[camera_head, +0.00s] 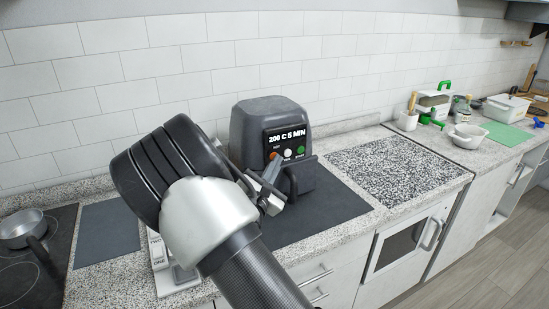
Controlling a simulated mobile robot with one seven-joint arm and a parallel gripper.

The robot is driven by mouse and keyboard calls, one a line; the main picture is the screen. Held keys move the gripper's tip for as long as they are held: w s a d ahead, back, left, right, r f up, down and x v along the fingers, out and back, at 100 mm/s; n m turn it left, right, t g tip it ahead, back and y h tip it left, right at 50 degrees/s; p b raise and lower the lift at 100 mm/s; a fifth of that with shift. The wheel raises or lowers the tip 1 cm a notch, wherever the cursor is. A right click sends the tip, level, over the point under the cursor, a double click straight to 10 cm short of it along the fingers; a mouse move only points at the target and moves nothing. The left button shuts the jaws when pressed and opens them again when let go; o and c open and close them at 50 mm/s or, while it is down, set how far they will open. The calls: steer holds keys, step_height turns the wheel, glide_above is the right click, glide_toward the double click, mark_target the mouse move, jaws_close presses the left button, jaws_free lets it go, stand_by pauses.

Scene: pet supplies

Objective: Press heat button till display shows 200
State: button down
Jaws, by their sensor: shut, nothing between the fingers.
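A dark grey air fryer (254,113) stands on a dark mat (325,207) against the tiled wall. Its display (287,135) reads "200 C 5 MIN". Below the display are an orange button (274,156), a white button (288,153) and a green button (301,149), with small labels above them too fine to read surely. My gripper (268,181) is shut and empty, close in front of the fryer's lower front, below the orange button. I cannot tell whether it touches the fryer. My arm hides the fryer's lower left side.
A pan (22,229) sits on the hob at far left. A white item marked "ONE" and "TWO" (158,250) lies partly behind my arm. A speckled board (396,168) lies right of the mat. A white mortar (468,135) and green-topped items stand farther right.

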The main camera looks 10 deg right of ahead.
stand_by(0.4)
steer(key=shift+s+d, duration=0.2)
steer(key=shift+s, duration=0.55)
steer(key=shift+s+d, duration=0.25)
steer(key=shift+s, duration=0.55)
steer(key=shift+s+d, duration=0.3)
steer(key=shift+s, duration=0.5)
steer(key=shift+s+d, duration=0.25)
steer(key=shift+s, duration=0.55)
